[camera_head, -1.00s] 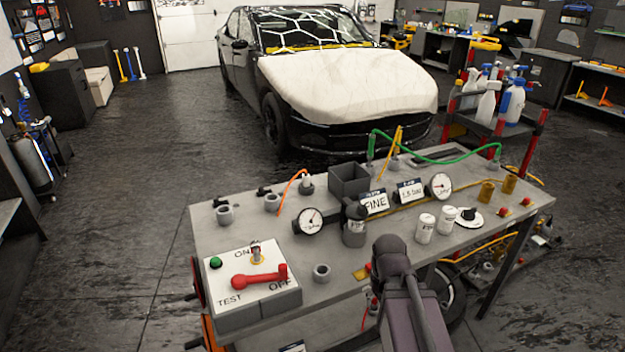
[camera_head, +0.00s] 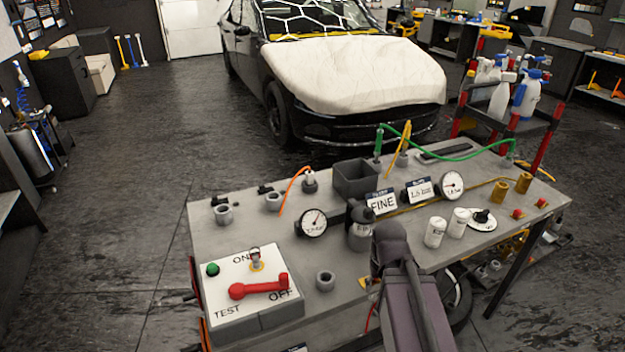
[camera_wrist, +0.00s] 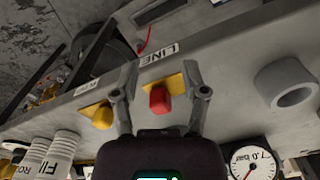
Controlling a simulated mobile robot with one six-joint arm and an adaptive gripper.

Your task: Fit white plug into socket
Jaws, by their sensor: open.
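I cannot pick out a white plug for certain. Two white labelled cylinders (camera_head: 435,232) stand upright at the right of the bench; similar ones (camera_wrist: 48,155) show at the lower left of the wrist view. Open grey ring sockets stand on the bench, one at the front (camera_head: 325,281) and others at the back left (camera_head: 223,215). A grey ring (camera_wrist: 287,82) shows in the wrist view. My gripper (camera_wrist: 158,92) is open, its fingers spread either side of a red block (camera_wrist: 160,100) on a yellow plate. I cannot tell whether they touch it. The arm hides my fingertips in the head view.
The grey bench (camera_head: 345,235) also carries a red-lever switch box (camera_head: 258,285), gauges (camera_head: 312,223), a dark open box (camera_head: 357,178) and hoses. A second yellow-and-red fitting (camera_wrist: 103,116) sits beside my left finger. A car (camera_head: 340,75) stands behind.

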